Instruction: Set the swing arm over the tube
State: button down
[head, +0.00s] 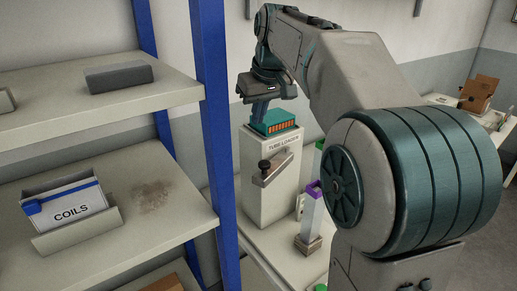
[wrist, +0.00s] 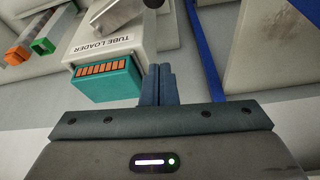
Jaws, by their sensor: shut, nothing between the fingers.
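The white tube loader (head: 267,200) stands on a pale bench, its label facing out; it also shows in the wrist view (wrist: 150,35). The grey metal swing arm (head: 276,167) lies slanted across its front, with a black knob (head: 264,165) at its left end. In the wrist view the knob (wrist: 152,3) is cut by the top edge. A clear tube with a purple band (head: 313,189) stands right of the loader, partly behind my arm. My gripper (head: 259,115) is shut and empty, pointing down at loader-top height, beside the teal block; its fingers also show in the wrist view (wrist: 158,73).
A teal block with orange slots (head: 273,122) sits on top of the loader, close to my fingers. A blue rack post (head: 215,130) and shelves with a COILS box (head: 70,210) stand left. In the wrist view, orange-ended (wrist: 16,55) and green-ended (wrist: 43,46) pieces lie left.

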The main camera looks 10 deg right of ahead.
jog(key=shift+w, duration=0.1)
dwell(0.3)
jog(key=p, duration=0.2)
send_over(274, 163)
jog(key=s+a, duration=0.1)
jog(key=a, duration=0.3)
jog(key=f, duration=1)
jog(key=shift+s+a, duration=0.15)
jog(key=shift+s, duration=0.05)
jog(key=shift+s, duration=0.1)
